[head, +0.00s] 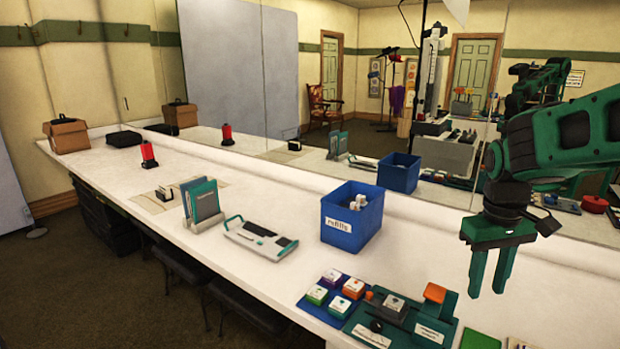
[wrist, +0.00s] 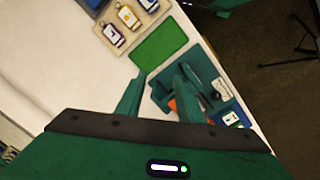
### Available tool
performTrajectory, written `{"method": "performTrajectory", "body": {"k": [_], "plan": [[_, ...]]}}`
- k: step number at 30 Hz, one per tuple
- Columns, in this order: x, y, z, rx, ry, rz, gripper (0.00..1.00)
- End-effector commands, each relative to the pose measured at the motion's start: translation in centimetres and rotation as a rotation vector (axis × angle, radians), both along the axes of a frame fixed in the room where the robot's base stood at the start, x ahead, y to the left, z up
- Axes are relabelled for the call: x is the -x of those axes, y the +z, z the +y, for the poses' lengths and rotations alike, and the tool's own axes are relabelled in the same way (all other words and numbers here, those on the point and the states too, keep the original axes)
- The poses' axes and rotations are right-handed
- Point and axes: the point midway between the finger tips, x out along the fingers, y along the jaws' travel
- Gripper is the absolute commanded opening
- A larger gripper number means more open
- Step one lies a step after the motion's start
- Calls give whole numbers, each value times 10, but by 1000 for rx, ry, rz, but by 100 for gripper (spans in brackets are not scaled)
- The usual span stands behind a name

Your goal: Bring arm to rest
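My gripper (head: 489,290) hangs from my green arm at the right of the head view, fingers pointing down. Its two green fingers are apart, with nothing between them. It is above the right part of the white counter (head: 275,207), over the area right of the teal device tray (head: 385,323). In the wrist view my gripper (wrist: 157,92) also shows both fingers apart. A green mat (wrist: 159,45) lies below and beyond the fingers. The teal tray (wrist: 222,80) is partly hidden by the right finger.
A blue refills bin (head: 345,238) holds white items. A white-and-teal device (head: 260,240) and a stand with teal booklets (head: 203,203) are left of it. Small colored boxes (head: 327,283) lie at the front. A mirror runs behind the counter. The counter's middle has bare stretches.

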Motion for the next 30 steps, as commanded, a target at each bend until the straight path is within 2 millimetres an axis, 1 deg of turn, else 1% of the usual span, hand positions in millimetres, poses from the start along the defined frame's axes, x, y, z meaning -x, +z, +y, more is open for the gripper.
{"method": "performTrajectory", "body": {"k": [1, 2, 3, 5, 6, 9, 12, 13, 15, 19, 30], "plan": [[23, 2, -13, -1, -71, -7, 34], [36, 2, -19, -3, -112, -9, 34], [54, 2, -27, -6, -169, -11, 34], [80, 0, -37, -13, -253, -15, 34], [98, -2, -42, -18, -309, -17, 34], [138, -8, -51, -35, -436, -23, 34], [168, -16, -54, -53, -533, -26, 34], [175, -18, -54, -57, -557, -26, 34], [188, -22, -54, -66, -597, -27, 34], [200, -26, -53, -75, -639, -27, 34], [200, -26, -53, -76, -642, -26, 34]]}}
